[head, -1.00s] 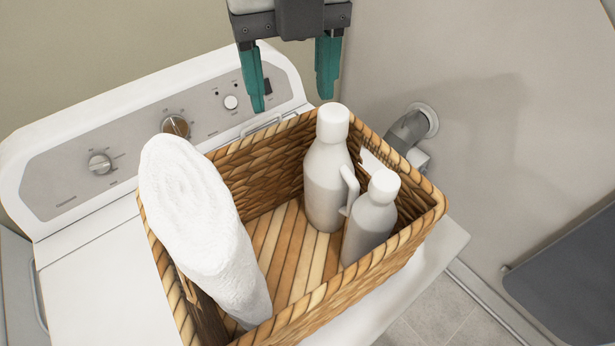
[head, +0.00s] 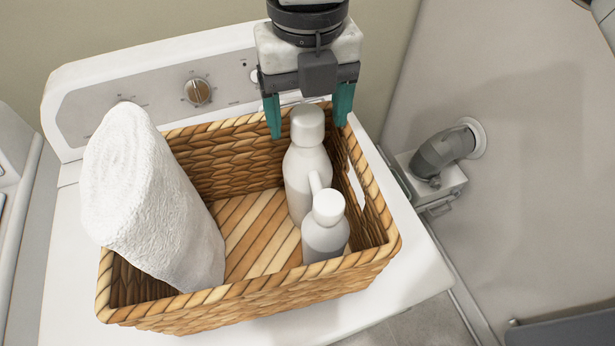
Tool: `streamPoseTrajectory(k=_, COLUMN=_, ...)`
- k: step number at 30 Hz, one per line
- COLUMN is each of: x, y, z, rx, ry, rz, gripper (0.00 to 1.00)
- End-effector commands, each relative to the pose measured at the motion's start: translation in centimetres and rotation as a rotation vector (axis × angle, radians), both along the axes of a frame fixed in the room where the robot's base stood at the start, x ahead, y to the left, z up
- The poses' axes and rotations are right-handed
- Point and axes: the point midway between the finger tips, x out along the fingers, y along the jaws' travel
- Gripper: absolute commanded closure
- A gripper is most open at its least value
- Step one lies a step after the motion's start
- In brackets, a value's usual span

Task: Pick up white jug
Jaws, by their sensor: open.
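The white jug (head: 305,170), with a rounded cap and a side handle, stands upright in the wicker basket (head: 240,297), toward its right side. A smaller white bottle (head: 325,238) stands in front of it and hides part of its lower body and handle. My gripper (head: 308,131) points down with its teal fingers open and empty. In the picture, one finger is on each side of the jug's cap. I cannot tell whether the fingers are around the cap or behind it. No contact is visible.
A rolled white towel (head: 140,195) leans in the basket's left side. The basket sits on a white machine (head: 75,270) with a control panel (head: 170,95) behind. A grey pipe (head: 440,155) comes from the wall at right. The basket floor between towel and jug is clear.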

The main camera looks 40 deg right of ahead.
Motion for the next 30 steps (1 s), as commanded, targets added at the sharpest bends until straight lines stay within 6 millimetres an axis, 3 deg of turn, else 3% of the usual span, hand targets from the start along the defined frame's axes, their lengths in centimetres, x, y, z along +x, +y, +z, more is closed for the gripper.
streamPoseTrajectory(k=7, x=-0.2, y=0.2, z=-3.1, rx=0.002, ry=0.002, rz=0.001, gripper=0.24)
streamPoseTrajectory(k=16, x=-0.2, y=0.2, z=-3.6, rx=0.001, ry=0.000, rz=0.001, gripper=0.24)
streamPoseTrajectory(k=30, x=-0.2, y=0.2, z=-3.6, rx=0.001, ry=0.000, rz=0.001, gripper=0.69)
